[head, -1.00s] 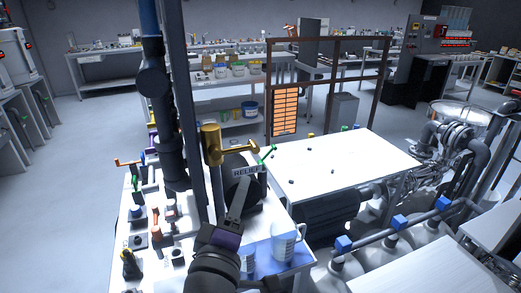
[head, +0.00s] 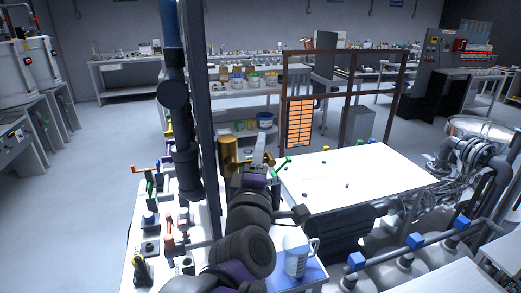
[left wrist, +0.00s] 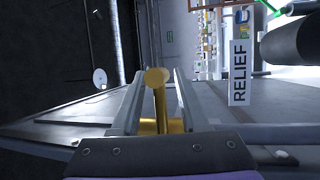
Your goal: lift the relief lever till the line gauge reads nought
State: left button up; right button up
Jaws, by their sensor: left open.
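The gold relief lever (left wrist: 157,85) stands between the two fingers of my left gripper (left wrist: 158,78) in the left wrist view. The fingers are open, one on each side of it, and I cannot tell whether either touches it. In the head view my left gripper (head: 261,152) is just right of the gold valve body (head: 228,155). The white RELIEF label (left wrist: 240,72) is right of the fingers in the left wrist view. A small white disc (left wrist: 100,78) shows at left; I cannot tell if it is the line gauge. No gauge reading is legible. My right gripper is not in view.
A dark vertical post (head: 208,110) and a black pipe (head: 177,130) stand left of the valve. A clear jug (head: 296,254) stands at the bench's right side. A white table (head: 365,172) with a few small dark bits lies beyond. Open floor (head: 90,190) is at left.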

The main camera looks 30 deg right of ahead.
pick_arm(q)
jog(key=shift+w, duration=0.1)
jog(key=shift+c, duration=0.2)
grip_shut()
dwell(1.3)
